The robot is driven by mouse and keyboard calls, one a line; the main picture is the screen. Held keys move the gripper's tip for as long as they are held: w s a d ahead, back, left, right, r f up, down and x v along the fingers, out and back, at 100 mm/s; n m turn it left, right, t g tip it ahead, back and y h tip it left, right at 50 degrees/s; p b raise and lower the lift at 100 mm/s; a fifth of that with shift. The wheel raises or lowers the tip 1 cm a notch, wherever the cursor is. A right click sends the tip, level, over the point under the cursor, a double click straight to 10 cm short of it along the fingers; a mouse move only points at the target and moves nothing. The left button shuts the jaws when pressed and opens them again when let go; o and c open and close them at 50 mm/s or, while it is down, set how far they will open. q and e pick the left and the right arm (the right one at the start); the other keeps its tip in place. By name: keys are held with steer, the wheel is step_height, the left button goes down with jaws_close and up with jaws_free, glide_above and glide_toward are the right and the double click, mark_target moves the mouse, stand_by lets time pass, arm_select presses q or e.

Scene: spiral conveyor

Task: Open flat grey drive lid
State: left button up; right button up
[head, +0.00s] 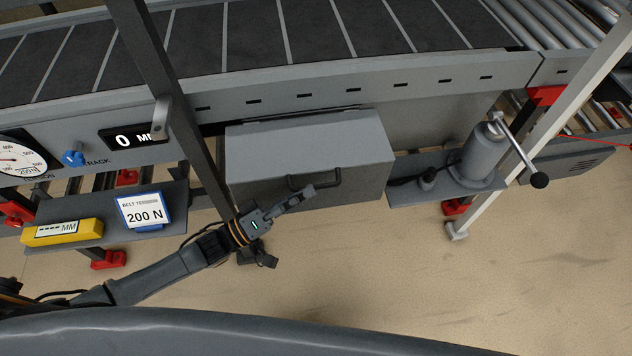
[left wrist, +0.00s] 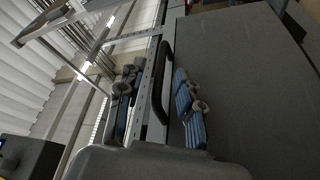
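The flat grey drive lid (head: 300,143) is the top of a grey box under the conveyor's side, and it looks shut. A dark bar handle (head: 328,180) is on the box's front; it also shows in the left wrist view (left wrist: 167,65). My left gripper (head: 304,193) is at the handle's left end, in front of the box. In the left wrist view, its blue-padded fingers (left wrist: 156,80) are apart, with the handle between them. Whether either finger touches it I cannot tell. My right gripper is not in view.
The conveyor belt (head: 260,38) runs above and behind the box. A dark upright post (head: 168,85) stands to the left. A grey cylinder (head: 482,155) with a crank stands to the right. A tension card (head: 142,210) and yellow gauge (head: 62,232) are at left. Floor in front is clear.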

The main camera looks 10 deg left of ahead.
mark_target(315, 185)
arm_select(q)
steer(key=shift+x, duration=1.75)
jaws_close()
